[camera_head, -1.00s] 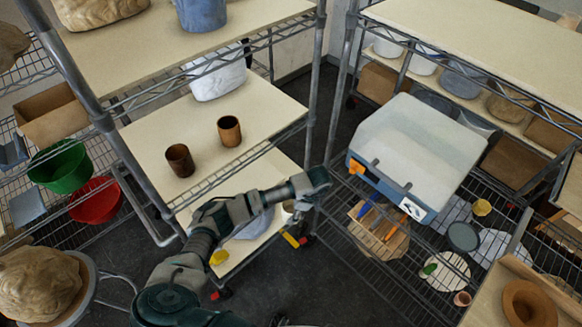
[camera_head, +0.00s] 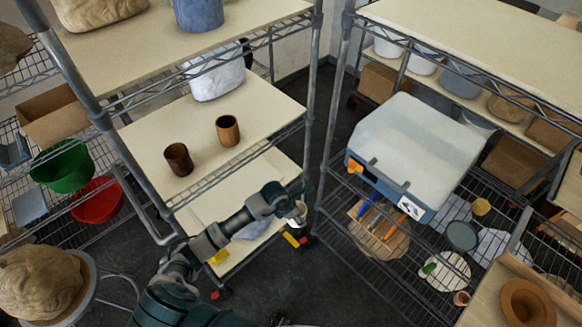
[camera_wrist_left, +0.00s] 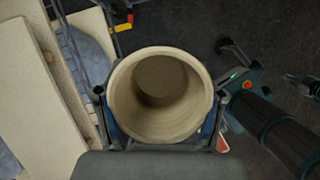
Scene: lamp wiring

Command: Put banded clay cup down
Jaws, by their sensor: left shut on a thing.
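The clay cup (camera_wrist_left: 160,95) is beige and fills the middle of the left wrist view, seen from above into its open, empty mouth. My left gripper (camera_wrist_left: 160,108) is shut on it, with one finger on each side. In the head view only a pale part of the cup (camera_head: 300,211) shows below my left wrist, near the front right corner of the lower shelf (camera_head: 268,181). My left gripper (camera_head: 297,214) is mostly hidden there. The cup's outer bands cannot be made out.
Two brown cups (camera_head: 178,159) (camera_head: 228,130) stand on the middle shelf (camera_head: 195,195), with bare board around them. A metal post (camera_head: 312,110) rises beside my left wrist. A blue-and-white case (camera_head: 420,150) stands on the right rack.

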